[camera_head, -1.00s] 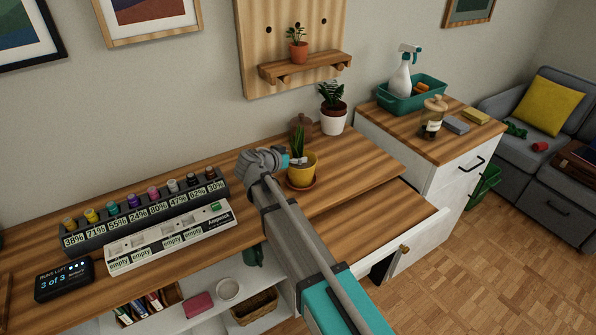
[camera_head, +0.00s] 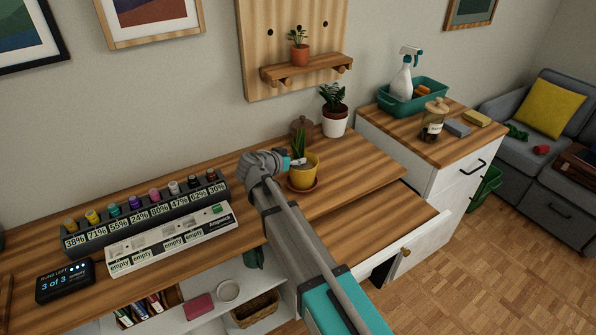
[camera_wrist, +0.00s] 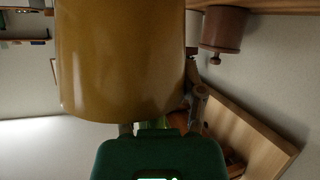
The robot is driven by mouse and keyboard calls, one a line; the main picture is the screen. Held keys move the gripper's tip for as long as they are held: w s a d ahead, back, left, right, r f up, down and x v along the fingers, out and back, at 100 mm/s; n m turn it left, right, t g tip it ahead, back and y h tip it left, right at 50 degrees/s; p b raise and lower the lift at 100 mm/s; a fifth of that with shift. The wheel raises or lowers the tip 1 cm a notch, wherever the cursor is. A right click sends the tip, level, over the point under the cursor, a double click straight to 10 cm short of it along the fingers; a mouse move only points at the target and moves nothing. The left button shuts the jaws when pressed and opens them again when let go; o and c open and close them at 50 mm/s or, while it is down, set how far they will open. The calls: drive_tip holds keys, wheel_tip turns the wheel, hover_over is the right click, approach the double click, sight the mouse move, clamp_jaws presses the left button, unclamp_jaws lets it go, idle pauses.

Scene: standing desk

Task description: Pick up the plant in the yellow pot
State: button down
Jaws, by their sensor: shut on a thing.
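The plant in the yellow pot (camera_head: 304,174) stands upright on the desk, over a reddish saucer (camera_head: 303,188). Its green pointed leaves rise above the rim. My gripper (camera_head: 294,163) comes in from the left and is shut on the pot near its rim. In the wrist view the pot (camera_wrist: 120,60) fills the upper left, close to the camera, and the fingertips are mostly hidden. I cannot tell whether there is a gap between pot and saucer.
A bottle rack (camera_head: 150,212) and a white tray (camera_head: 172,238) lie to the left. The wooden desk top (camera_head: 355,165) is clear to the right.

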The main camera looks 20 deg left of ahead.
sight(295, 149)
drive_tip(key=shift+r, duration=0.15)
wheel_tip(295, 149, up, 3)
drive_tip(key=p, duration=0.3)
drive_tip(key=shift+r+p, duration=0.2)
drive_tip(key=shift+p, duration=0.15)
drive_tip(key=s+d+r+p, duration=0.2)
drive_tip(key=s+r+p, duration=0.2)
drive_tip(key=s, duration=0.2)
drive_tip(key=s+d+r+p, duration=0.3)
drive_tip(key=s+r+p, duration=0.2)
drive_tip(key=s, duration=0.1)
drive_tip(key=shift+s+d+r, duration=0.15)
drive_tip(key=shift+s+d, duration=0.15)
drive_tip(key=shift+s, duration=0.1)
